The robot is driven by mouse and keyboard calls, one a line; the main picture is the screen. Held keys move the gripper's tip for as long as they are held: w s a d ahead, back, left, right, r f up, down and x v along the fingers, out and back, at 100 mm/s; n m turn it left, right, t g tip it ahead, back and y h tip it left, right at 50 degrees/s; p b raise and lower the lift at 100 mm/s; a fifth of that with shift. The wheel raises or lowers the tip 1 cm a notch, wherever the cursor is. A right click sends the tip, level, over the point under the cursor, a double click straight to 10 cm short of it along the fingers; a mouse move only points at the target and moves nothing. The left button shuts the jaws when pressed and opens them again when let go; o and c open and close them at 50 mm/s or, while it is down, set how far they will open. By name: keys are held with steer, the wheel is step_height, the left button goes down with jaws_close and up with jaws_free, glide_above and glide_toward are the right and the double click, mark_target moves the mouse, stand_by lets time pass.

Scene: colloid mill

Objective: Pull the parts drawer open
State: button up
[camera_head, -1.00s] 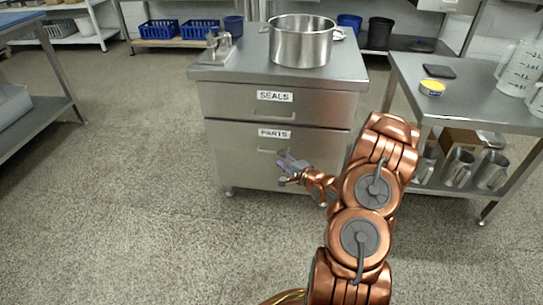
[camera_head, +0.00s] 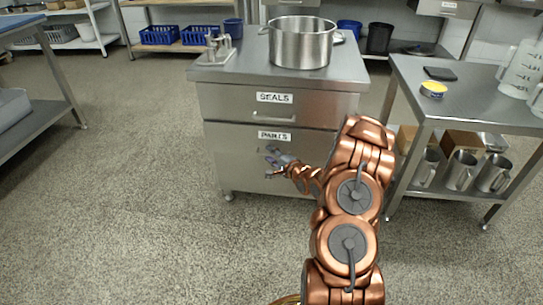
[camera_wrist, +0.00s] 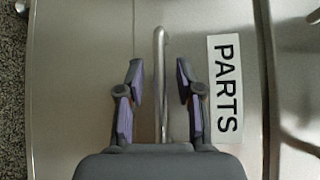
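The parts drawer (camera_head: 228,158) is the lower drawer of a steel cabinet. Its front carries a PARTS label (camera_head: 274,136), which also shows in the wrist view (camera_wrist: 225,88). Its bar handle (camera_wrist: 160,80) runs up and down the wrist view between my two fingers. My gripper (camera_head: 270,160) is in front of the drawer, below the label; it also shows in the wrist view (camera_wrist: 158,85). The fingers are open, one on each side of the handle, with a gap to it on both sides. The drawer looks shut in the head view.
The SEALS drawer (camera_head: 222,102) above looks shut. A steel pot (camera_head: 301,45) and a small metal fixture (camera_head: 217,48) stand on the cabinet top. A side table (camera_head: 470,85) with jugs is at right. Floor (camera_head: 120,190) at left is clear.

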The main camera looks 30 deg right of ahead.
jaws_close()
stand_by(0.4)
steer(key=shift+a, duration=0.1)
